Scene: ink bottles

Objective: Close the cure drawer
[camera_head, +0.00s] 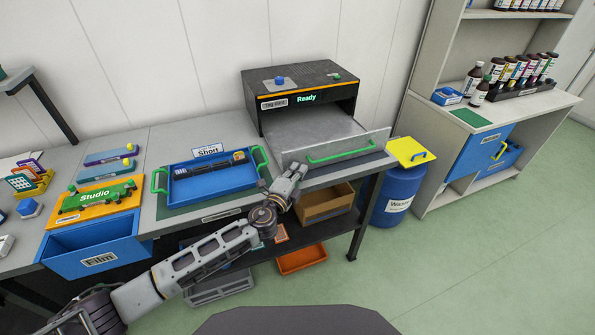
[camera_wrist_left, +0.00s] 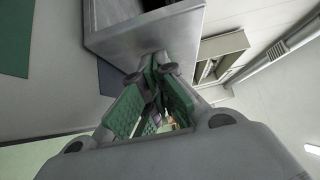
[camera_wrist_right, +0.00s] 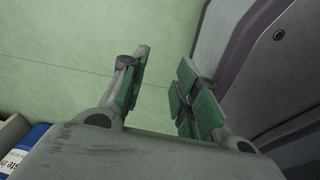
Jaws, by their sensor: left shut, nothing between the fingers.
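The cure drawer (camera_head: 315,138) is a grey metal drawer with a green bar handle (camera_head: 340,152). It stands pulled out of the black cure unit (camera_head: 302,88), whose display reads "Ready". My left gripper (camera_head: 297,169) is shut and empty at the lower left part of the drawer's front panel. In the left wrist view its fingertips (camera_wrist_left: 153,72) are close against the grey panel (camera_wrist_left: 145,38); I cannot tell if they touch. My right gripper (camera_wrist_right: 162,75) shows only in the right wrist view, open and empty above the green floor.
A blue tray (camera_head: 190,188) with green handles and a dark tube stands left of the drawer. The open film drawer (camera_head: 95,262) is farther left. A blue waste bin (camera_head: 398,194) with a yellow lid stands right of the bench. The floor at the right is clear.

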